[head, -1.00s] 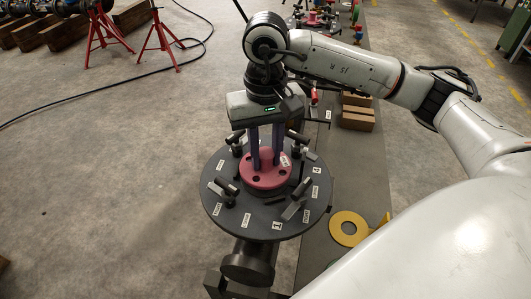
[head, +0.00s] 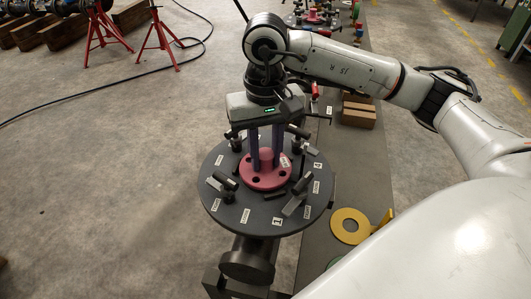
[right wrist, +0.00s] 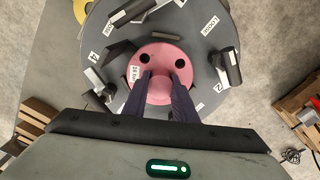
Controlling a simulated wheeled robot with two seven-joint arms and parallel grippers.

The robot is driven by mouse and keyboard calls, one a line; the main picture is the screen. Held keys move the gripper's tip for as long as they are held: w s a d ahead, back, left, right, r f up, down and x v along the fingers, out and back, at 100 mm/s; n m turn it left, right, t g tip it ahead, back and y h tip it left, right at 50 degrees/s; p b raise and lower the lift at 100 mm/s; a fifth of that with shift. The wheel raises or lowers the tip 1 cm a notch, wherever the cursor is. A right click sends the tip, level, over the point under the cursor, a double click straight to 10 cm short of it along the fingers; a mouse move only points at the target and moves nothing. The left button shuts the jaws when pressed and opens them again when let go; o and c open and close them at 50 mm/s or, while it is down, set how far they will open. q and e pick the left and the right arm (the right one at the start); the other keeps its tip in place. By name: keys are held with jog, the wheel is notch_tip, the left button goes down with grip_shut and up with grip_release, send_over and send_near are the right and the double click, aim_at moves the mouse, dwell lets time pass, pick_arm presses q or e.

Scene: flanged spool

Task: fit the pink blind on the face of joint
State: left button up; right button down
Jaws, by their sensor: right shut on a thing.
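The pink blind (head: 265,180) is a round flange with bolt holes and a raised central hub. It lies at the middle of the dark round face of the joint (head: 232,206), among black clamps. My right gripper (head: 265,165) comes down from above with its two purple fingers shut on the hub. In the right wrist view the pink blind (right wrist: 160,60) shows two dark holes, and the fingers grip either side of its hub (right wrist: 160,92). Whether the blind sits flush on the face is hard to tell. My left gripper is not in view.
Several black clamps (head: 296,203) and white labels ring the dark face. Red stands (head: 100,35) are on the floor at far left.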

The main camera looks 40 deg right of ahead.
aim_at(266, 153)
jog(key=shift+f, duration=0.2)
jog(key=c, duration=1.5)
grip_release()
jog(key=shift+o, duration=0.7)
jog(key=shift+f, duration=0.1)
notch_tip(266, 153, up, 11)
jog(key=shift+f, duration=0.2)
